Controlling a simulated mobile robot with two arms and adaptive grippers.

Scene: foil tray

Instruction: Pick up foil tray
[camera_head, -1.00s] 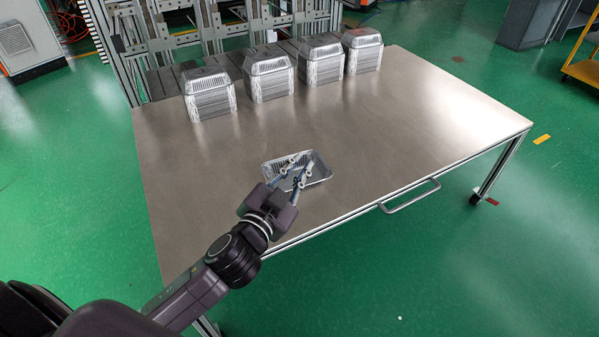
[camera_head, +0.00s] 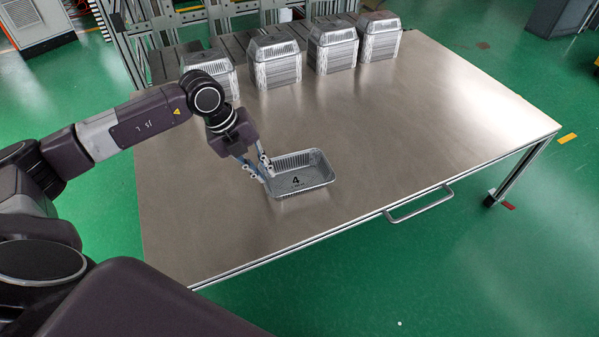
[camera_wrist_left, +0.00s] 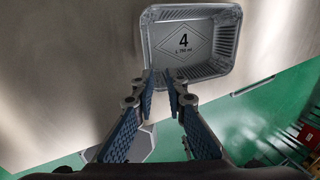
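The foil tray (camera_head: 315,178) is a shallow silver container marked with a black 4. It sits upright on the metal table, left of the front handle. It also shows in the left wrist view (camera_wrist_left: 215,62). My left gripper (camera_head: 264,171) points down at the tray's left side, with its fingertips close to the rim. In the left wrist view the two blue-padded fingers (camera_wrist_left: 162,78) are apart, their tips over the tray's lower left corner. I cannot tell whether a tray wall is between them or touched. My right gripper is not in view.
Several stacks of foil trays (camera_head: 277,62) stand along the back of the table (camera_head: 430,130). A metal frame is behind them. A handle (camera_head: 420,204) sticks out from the front edge. The right part of the table is clear.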

